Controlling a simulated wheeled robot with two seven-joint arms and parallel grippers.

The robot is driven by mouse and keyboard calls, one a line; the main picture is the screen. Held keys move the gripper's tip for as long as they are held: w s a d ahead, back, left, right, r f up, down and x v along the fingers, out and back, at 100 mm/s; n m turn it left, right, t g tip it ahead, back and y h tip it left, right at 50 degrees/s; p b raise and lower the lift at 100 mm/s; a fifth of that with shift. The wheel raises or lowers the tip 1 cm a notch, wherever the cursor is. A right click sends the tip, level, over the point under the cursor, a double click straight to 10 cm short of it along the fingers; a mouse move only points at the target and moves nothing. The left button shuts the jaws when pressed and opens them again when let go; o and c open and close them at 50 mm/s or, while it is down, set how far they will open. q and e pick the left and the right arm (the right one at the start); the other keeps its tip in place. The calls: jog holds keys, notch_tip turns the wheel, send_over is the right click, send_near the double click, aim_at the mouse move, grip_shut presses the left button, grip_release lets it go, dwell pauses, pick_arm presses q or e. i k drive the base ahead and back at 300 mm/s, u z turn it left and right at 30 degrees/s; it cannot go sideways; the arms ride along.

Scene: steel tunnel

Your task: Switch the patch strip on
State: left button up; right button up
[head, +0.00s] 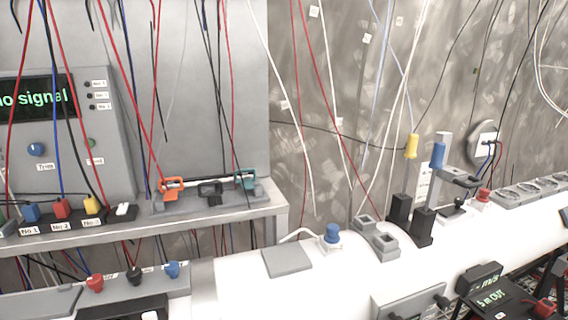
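A black strip (72,222) with blue, red and yellow plugs and labels reading No 1 and No 2 lies on the grey shelf at the left; it looks like the patch strip. A white rocker switch (123,211) sits at its right end. Which way the rocker is tipped is too small to tell. Cables hang in front of parts of the strip. Neither of my grippers shows in the head view.
A grey panel with a screen (36,98) reading "no signal" stands behind the strip. Orange and teal clamps (171,188) sit right of it on the shelf (225,212). Many cables hang down. A white pipe (340,265) with fittings runs right.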

aim_at(122, 208)
jog(key=u, duration=1.3)
